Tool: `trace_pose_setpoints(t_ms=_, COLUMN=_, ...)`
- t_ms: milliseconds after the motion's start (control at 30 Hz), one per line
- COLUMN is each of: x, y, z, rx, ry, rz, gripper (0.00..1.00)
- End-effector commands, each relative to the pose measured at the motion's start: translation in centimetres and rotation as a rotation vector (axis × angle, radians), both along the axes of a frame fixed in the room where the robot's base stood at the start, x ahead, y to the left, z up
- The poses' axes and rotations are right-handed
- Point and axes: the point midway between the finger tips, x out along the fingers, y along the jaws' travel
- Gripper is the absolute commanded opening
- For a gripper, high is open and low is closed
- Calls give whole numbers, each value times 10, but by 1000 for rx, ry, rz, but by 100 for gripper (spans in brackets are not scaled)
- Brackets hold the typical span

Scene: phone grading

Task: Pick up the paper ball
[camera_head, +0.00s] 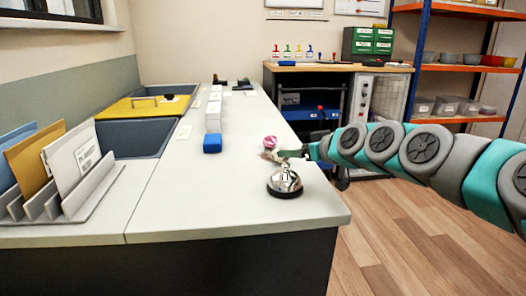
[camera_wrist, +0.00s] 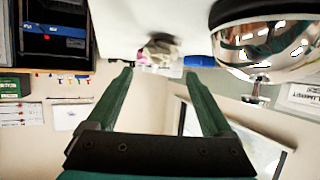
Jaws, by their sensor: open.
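The paper ball (camera_head: 270,143) is a small crumpled pink and whitish lump on the light counter, just behind the chrome bell. In the wrist view the paper ball (camera_wrist: 160,54) lies ahead of my fingertips, roughly centred between their lines. My gripper (camera_head: 291,153) is low over the counter, just right of the ball, reaching in from the right. In the wrist view my gripper (camera_wrist: 159,73) has its two green fingers apart with nothing held between them. Contact with the ball cannot be told.
The chrome bell (camera_head: 285,182) stands close in front of my gripper; it is large in the wrist view (camera_wrist: 262,42). The counter's right edge runs close by. The counter front (camera_head: 200,215) is clear.

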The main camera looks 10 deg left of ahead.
Motion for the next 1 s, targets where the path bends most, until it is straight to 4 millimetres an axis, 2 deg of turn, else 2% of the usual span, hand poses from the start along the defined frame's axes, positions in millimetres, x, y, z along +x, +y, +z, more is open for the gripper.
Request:
trace_pose_setpoints(t_ms=467, x=28, y=24, z=-13, rx=-2, ry=4, rz=3, gripper=85)
trace_pose_setpoints(t_ms=733, x=54, y=44, z=-23, rx=0, ry=2, rz=1, gripper=85)
trace_pose_setpoints(t_ms=1000, x=57, y=46, z=-25, rx=1, ry=1, rz=0, gripper=85)
